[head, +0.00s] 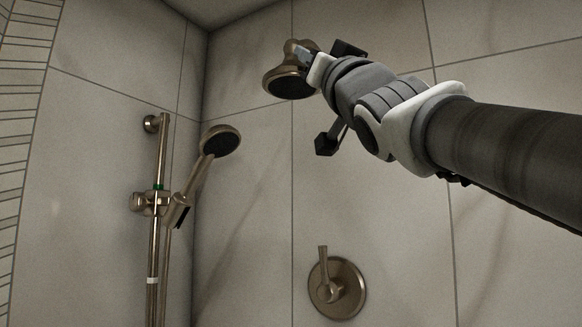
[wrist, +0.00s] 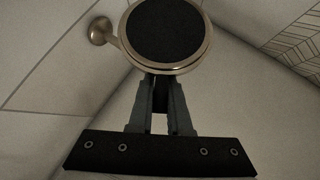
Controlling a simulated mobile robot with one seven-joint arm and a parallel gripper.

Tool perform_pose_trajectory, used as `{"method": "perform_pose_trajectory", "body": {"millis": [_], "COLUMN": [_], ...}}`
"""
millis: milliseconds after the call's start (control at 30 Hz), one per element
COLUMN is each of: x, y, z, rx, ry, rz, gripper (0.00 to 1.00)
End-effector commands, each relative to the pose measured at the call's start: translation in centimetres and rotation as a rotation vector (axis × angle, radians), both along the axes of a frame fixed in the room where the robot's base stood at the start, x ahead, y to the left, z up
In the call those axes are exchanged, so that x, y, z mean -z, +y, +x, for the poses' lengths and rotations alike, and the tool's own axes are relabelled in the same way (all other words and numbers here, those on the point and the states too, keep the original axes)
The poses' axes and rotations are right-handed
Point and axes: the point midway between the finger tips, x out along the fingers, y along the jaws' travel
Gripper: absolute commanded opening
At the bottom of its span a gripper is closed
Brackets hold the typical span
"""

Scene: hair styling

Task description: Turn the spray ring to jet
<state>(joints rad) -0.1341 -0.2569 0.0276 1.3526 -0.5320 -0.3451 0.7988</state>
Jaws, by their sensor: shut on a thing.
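The fixed shower head (head: 276,88) is brushed metal with a dark round face and hangs high on the back wall. In the wrist view its black spray face (wrist: 166,31) is framed by a metal spray ring (wrist: 181,70). My gripper (head: 305,57) reaches in from the right. In the wrist view the two grey fingers of my gripper (wrist: 161,80) meet the near edge of the ring and are shut on it. The exact contact is hidden behind the rim. I see no readable jet mark.
A hand shower (head: 221,141) sits in a holder on a slide rail (head: 161,165) at the left. A round valve with a lever handle (head: 336,288) is on the wall below. The tiled wall between them is clear. The wrist view shows a round wall mount (wrist: 101,31).

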Motion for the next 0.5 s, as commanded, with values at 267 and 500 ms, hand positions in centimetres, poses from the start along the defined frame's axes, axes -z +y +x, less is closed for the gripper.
{"method": "perform_pose_trajectory", "body": {"millis": [267,500], "x": [-0.13,-0.05], "y": [0.02,0.01], "z": [-0.11,-0.04], "rx": [0.000,-0.001], "ry": [-0.004,-0.001], "rz": [0.000,0.000], "gripper": [0.45,0.47]}}
